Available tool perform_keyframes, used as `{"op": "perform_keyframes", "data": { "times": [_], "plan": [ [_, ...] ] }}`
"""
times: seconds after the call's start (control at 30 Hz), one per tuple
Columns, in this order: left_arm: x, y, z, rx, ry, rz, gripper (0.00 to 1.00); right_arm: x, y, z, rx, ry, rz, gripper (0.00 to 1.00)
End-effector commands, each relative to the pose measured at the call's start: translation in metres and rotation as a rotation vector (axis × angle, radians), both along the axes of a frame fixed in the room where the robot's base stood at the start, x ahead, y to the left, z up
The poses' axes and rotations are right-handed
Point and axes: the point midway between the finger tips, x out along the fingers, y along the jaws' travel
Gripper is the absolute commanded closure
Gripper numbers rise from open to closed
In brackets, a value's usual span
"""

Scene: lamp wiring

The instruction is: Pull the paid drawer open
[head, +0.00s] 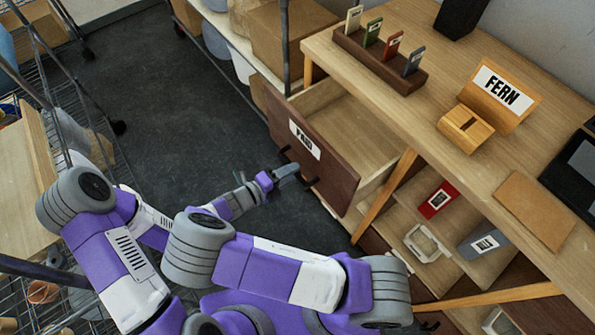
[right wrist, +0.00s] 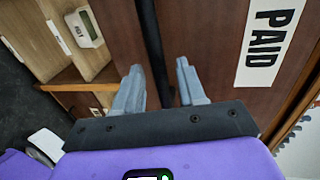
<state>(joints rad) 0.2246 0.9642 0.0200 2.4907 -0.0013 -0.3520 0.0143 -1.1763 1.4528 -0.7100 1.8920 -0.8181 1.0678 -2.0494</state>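The paid drawer (head: 335,160) has a dark brown front with a white PAID label (head: 305,140); the label also shows in the right wrist view (right wrist: 270,42). The drawer stands pulled out from under the wooden counter, and its bare interior shows. My right gripper (head: 288,170) is at the drawer front, by its black bar handle (right wrist: 153,45). In the right wrist view the fingers are apart, with the handle running between them and a gap visible beside it. Whether a finger touches the handle is unclear. My left gripper is not in view.
The counter (head: 440,40) holds a rack of coloured tags (head: 380,60) and a FERN sign (head: 502,95). Below, an open compartment holds a red box (head: 437,200) and a grey box (head: 484,243). Wire shelving (head: 70,110) stands left. Dark floor (head: 180,90) is clear before the drawer.

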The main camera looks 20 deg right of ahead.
Motion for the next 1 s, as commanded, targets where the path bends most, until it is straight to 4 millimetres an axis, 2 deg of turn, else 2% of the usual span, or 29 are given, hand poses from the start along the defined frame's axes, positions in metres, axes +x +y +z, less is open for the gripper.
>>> {"op": "perform_keyframes", "data": {
  "times": [0.1, 0.43, 0.47, 0.7, 1.0],
  "plan": [
    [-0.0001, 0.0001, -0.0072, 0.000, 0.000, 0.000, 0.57, 0.0021, -0.0074, -0.0042, 0.000, 0.000, 0.008, 0.60],
    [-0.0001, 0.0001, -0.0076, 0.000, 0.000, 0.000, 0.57, 0.0033, -0.0108, -0.0036, 0.001, 0.000, 0.011, 0.60],
    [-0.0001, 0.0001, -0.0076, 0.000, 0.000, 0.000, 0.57, 0.0033, -0.0108, -0.0036, 0.001, 0.000, 0.011, 0.62],
    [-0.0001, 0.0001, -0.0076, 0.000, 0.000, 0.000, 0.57, 0.0032, -0.0107, -0.0038, 0.002, -0.001, 0.011, 0.98],
    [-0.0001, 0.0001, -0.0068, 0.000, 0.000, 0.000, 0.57, 0.0028, -0.0099, -0.0040, 0.003, 0.001, 0.011, 1.00]
  ]
}}
